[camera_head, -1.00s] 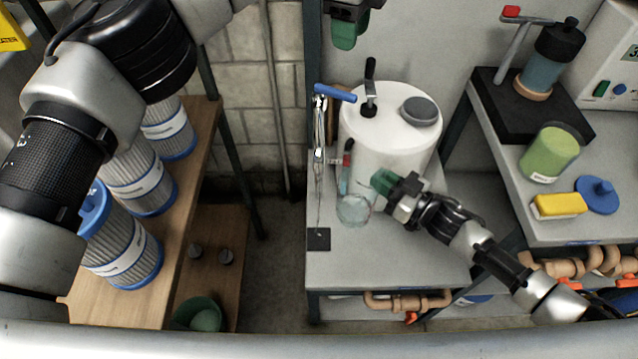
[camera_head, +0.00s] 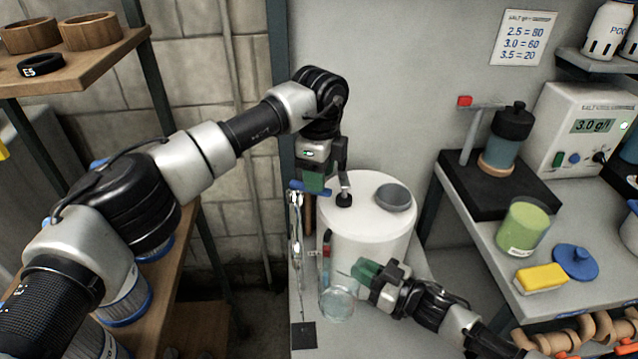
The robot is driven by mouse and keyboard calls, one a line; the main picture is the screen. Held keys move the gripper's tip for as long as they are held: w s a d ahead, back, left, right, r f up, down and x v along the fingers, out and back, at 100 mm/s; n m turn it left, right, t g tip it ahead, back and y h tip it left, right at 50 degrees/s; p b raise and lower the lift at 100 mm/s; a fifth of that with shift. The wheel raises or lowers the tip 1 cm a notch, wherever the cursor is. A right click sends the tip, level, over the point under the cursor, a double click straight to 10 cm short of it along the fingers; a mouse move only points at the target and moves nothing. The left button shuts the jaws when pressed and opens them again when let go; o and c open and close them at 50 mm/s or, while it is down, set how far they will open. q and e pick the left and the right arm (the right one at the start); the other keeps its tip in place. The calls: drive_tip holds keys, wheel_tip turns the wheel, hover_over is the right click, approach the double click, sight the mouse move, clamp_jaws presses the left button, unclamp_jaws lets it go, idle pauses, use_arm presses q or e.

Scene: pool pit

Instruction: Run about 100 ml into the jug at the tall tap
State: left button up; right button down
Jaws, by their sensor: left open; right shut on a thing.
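The tall tap (camera_head: 295,225) is a slim chrome tap with a blue lever at its top, left of the white round tank (camera_head: 362,232). My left gripper (camera_head: 314,184) is open, pointing down at the blue lever and partly covering it; whether it touches cannot be told. The clear jug (camera_head: 338,304) is on the right side of the tap's lower end, above or on the grey bench. My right gripper (camera_head: 362,273) is shut on the jug at its upper right side. The jug's water level, if any, cannot be made out.
A black square pad (camera_head: 303,335) lies on the bench in front of the tap. A black-handled fitting (camera_head: 344,192) and grey lid (camera_head: 393,197) top the tank. The right bench holds a green beaker (camera_head: 523,228), yellow sponge (camera_head: 541,279) and salt meter (camera_head: 590,128).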

use_arm(q)
drive_tip(key=shift+f, duration=1.35)
drive_tip(key=shift+c, duration=0.4)
clamp_jaws()
